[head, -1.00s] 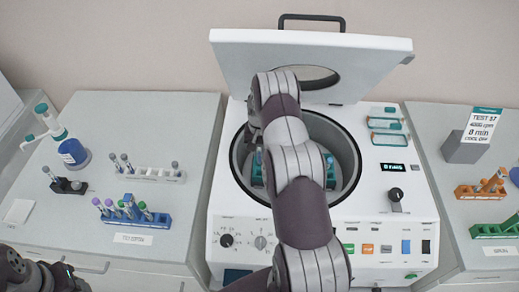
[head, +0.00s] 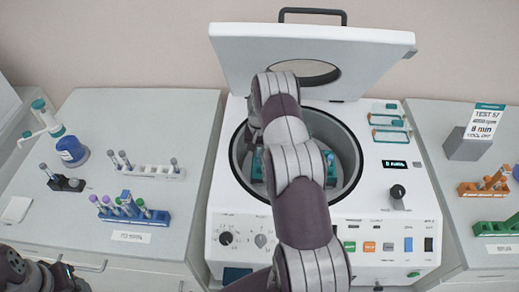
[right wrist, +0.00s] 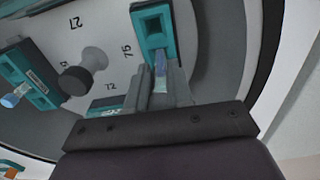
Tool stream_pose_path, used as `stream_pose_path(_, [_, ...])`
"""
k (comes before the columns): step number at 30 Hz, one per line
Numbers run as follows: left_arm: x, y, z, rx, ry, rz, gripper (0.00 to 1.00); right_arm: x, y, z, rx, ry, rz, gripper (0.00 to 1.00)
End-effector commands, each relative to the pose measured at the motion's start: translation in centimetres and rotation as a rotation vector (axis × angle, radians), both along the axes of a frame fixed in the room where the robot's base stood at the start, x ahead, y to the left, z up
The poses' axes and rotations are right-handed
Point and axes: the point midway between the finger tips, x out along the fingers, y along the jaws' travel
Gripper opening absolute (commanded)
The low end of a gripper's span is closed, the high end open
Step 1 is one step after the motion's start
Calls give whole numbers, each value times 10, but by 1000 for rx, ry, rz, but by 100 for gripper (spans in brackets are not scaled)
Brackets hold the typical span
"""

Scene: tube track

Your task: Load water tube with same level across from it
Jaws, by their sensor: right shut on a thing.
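The white centrifuge (head: 215,200) stands in the middle of the head view with its lid (head: 235,65) raised. My right arm reaches over its open bowl (head: 352,150) and hides much of the rotor and the gripper there. In the right wrist view my right gripper (right wrist: 161,88) is shut on a clear bluish tube (right wrist: 161,64), which lies at the teal bucket (right wrist: 150,20); how deep it sits cannot be told. Another tube (right wrist: 14,100) shows at the left teal bucket (right wrist: 40,92). My left gripper (head: 40,275) is at the bottom left, partly cut off.
A blue rack (head: 150,222) holds several tubes on the left bench. Behind it are a white rack (head: 150,172), a dark rack (head: 68,184) and a blue-based pipette stand (head: 72,152). The right bench has orange (head: 470,190) and green racks (head: 492,230) and a sign (head: 484,121).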

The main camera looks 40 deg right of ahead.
Motion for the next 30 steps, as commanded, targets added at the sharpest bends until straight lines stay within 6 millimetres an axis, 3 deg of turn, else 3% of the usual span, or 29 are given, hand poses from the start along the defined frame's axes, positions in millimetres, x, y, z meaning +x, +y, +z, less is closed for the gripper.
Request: stream_pose_path(30, [0,0,-25,0,0,0,50,0,0,-28,-1,-1,0,3])
